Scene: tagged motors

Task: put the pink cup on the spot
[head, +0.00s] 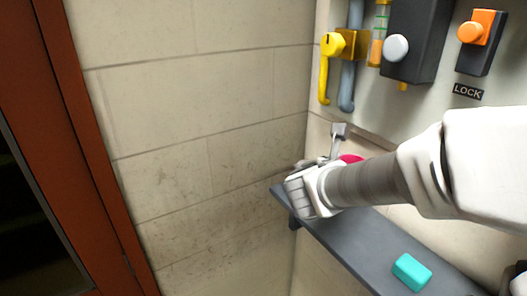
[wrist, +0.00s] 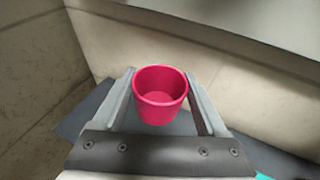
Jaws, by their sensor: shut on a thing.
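The pink cup (wrist: 160,97) is upright between the two fingers of my gripper (wrist: 160,78) in the wrist view, with its open top showing and nothing seen inside. My gripper is shut on it. In the head view only a small part of the cup (head: 351,158) shows behind my wrist, and my gripper (head: 338,146) is over the far left end of a dark grey shelf (head: 345,237). I cannot tell whether the cup touches the shelf. No spot is visible in either view; my arm hides part of the shelf.
A teal block (head: 411,271) lies on the shelf nearer the front. A yellow valve (head: 333,44), a dark box (head: 414,40) and an orange switch (head: 478,28) above a LOCK label (head: 468,91) are on the back wall. A tiled wall (head: 200,130) stands left of the shelf.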

